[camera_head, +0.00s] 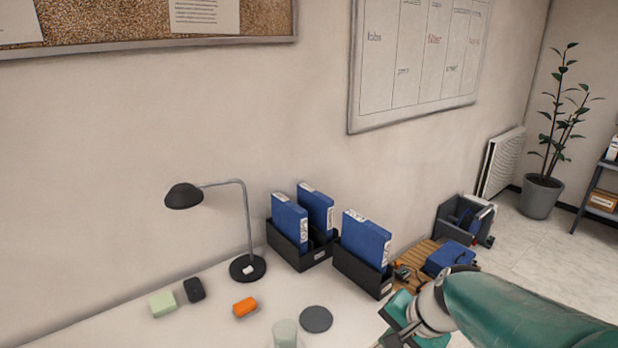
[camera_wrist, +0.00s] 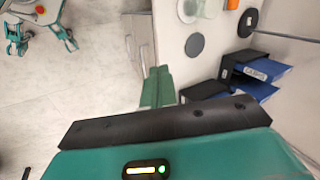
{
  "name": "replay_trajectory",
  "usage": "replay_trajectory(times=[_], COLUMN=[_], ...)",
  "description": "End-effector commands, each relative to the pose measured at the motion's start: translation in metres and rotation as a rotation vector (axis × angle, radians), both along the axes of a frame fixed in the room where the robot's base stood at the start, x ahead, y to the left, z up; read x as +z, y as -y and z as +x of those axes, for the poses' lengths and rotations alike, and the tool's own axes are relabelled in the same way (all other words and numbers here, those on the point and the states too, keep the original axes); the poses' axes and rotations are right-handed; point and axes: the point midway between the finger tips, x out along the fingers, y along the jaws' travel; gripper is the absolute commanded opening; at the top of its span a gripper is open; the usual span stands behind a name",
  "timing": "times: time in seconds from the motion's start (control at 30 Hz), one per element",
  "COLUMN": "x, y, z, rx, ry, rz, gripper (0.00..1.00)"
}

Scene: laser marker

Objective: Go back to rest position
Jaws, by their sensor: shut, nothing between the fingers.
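My gripper (camera_head: 392,322) is at the lower right in the head view, in front of the binder holders, with my green and white arm reaching in from the right edge. In the wrist view its green fingers (camera_wrist: 157,88) are together with nothing between them. They show beside the white desk's edge, partly over the floor. The exact height above the desk is hard to tell.
Blue binders (camera_head: 366,238) stand in black holders (camera_head: 362,270) close to my gripper. A wooden slatted board (camera_head: 413,257) with a blue case (camera_head: 450,257) lies behind it. A grey disc (camera_head: 316,319), a glass (camera_head: 286,333), an orange block (camera_head: 245,307) and a black lamp (camera_head: 247,268) are left.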

Motion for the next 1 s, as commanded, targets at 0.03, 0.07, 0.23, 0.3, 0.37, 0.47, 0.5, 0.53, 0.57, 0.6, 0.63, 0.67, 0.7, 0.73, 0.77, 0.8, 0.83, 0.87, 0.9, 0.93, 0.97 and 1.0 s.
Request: replay_trajectory(times=[0.03,0.07,0.23,0.3,0.37,0.47,0.5,0.53,0.57,0.6,0.63,0.67,0.7,0.73,0.77,0.8,0.83,0.87,0.9,0.93,0.97,1.0], x=[0.013,0.018,0.046,0.055,0.062,0.071,0.073,0.074,0.075,0.075,0.075,0.075,0.075,0.075,0.075,0.075,0.075,0.075,0.075,0.075,0.075,0.075], y=[-0.004,-0.006,-0.008,-0.006,-0.003,0.001,0.002,0.003,0.004,0.005,0.005,0.005,0.005,0.005,0.005,0.005,0.005,0.005,0.005,0.005,0.005,0.005], z=[-0.012,-0.02,-0.06,-0.075,-0.086,-0.1,-0.104,-0.106,-0.108,-0.109,-0.11,-0.11,-0.11,-0.11,-0.11,-0.11,-0.11,-0.11,-0.11,-0.11,-0.11,-0.11], rx=[0.072,0.113,0.333,0.413,0.471,0.543,0.562,0.573,0.58,0.588,0.591,0.591,0.591,0.591,0.591,0.591,0.591,0.591,0.591,0.591,0.591,0.591], ry=[0.037,0.052,0.146,0.181,0.21,0.242,0.251,0.255,0.259,0.261,0.262,0.262,0.262,0.262,0.262,0.262,0.262,0.262,0.262,0.262,0.262,0.262], rz=[-0.059,-0.094,-0.299,-0.383,-0.449,-0.536,-0.558,-0.573,-0.584,-0.593,-0.598,-0.598,-0.598,-0.598,-0.598,-0.598,-0.598,-0.598,-0.598,-0.598,-0.598,-0.598], gripper=[0.0,0.0,0.0,0.0,0.0,0.0,0.0,0.0,0.0,0.0,0.0,0.0,0.0,0.0,0.0,0.0,0.0,0.0,0.0,0.0,0.0,0.0])
